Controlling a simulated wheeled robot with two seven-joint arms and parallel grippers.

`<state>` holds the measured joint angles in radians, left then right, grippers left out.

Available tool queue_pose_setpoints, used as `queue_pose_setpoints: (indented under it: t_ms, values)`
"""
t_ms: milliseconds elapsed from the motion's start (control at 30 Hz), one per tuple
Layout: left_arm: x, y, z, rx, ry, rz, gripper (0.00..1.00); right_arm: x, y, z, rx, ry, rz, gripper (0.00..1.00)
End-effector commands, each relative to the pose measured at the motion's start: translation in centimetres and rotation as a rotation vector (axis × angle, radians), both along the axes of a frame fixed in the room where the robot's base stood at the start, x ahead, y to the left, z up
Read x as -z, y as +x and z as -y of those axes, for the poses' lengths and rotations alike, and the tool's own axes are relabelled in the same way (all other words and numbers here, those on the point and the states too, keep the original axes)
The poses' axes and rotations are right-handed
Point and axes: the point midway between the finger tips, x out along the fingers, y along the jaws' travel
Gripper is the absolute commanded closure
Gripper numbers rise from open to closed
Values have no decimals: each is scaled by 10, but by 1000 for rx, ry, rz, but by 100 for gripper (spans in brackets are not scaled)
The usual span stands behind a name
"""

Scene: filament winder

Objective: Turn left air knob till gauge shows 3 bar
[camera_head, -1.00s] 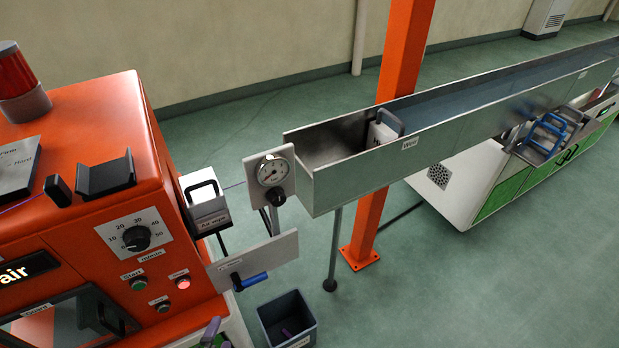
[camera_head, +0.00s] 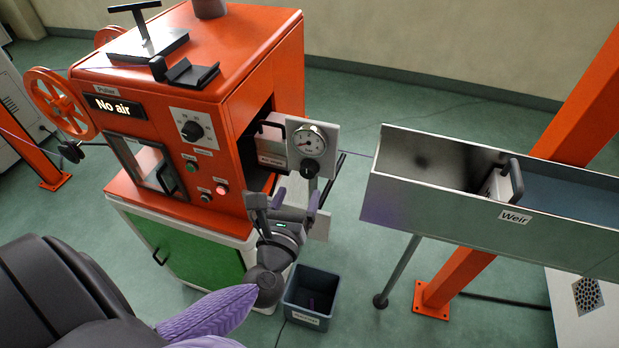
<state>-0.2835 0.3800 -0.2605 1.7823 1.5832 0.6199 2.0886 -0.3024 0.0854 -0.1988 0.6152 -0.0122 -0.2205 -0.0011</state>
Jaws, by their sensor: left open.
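The round white gauge (camera_head: 309,140) sits on a pale plate at the right side of the orange puller. Its needle is too small to read surely. The black air knob (camera_head: 309,169) is on the same plate, just below the gauge. My left gripper (camera_head: 283,204) is open and empty, fingers pointing up, lower in the picture than the knob and a little left of it. It appears apart from the knob. My right gripper is out of view.
The orange puller (camera_head: 240,50) shows a "No air" display (camera_head: 114,106). The metal weir trough (camera_head: 440,205) stands to the right of the gauge. A grey bin (camera_head: 309,297) stands on the floor below my left gripper. Open floor lies between gauge and trough.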

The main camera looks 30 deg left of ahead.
Motion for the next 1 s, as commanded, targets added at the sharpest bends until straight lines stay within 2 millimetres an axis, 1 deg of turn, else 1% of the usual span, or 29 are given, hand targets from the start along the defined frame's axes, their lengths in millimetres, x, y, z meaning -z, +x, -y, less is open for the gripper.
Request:
queue_pose_setpoints:
  t_ms: [33, 100, 233, 333, 567, 600, 667, 700, 767, 800, 867, 900, 967, 1000]
  values:
    - [-2, 12, -3, -1, 2, 3, 17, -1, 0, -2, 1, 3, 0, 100]
    - [-1, 26, -7, 0, 2, 1, 17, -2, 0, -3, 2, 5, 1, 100]
    - [0, 42, -11, 1, 3, 0, 17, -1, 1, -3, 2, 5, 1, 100]
    - [0, 47, -13, 0, 3, -2, 17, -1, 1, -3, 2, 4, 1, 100]
    - [1, 47, -13, 0, 3, -2, 17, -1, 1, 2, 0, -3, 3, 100]
    - [1, 47, -13, 0, 3, -2, 25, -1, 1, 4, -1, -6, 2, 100]
    - [1, 47, -13, 0, 3, -2, 38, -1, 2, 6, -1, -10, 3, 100]
    - [1, 47, -13, 0, 3, -2, 47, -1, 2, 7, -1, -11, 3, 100]
    - [1, 47, -13, 1, 3, -2, 59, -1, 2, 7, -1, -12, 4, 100]
    - [1, 47, -13, 0, 3, -2, 68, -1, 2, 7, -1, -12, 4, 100]
    - [1, 47, -13, 0, 3, -2, 81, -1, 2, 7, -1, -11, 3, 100]
    - [1, 47, -13, 0, 3, -2, 89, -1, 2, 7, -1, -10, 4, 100]
    - [1, 47, -13, 0, 3, -2, 100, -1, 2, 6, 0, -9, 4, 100]
    - [1, 47, -13, 0, 3, -2, 100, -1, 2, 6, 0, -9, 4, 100]
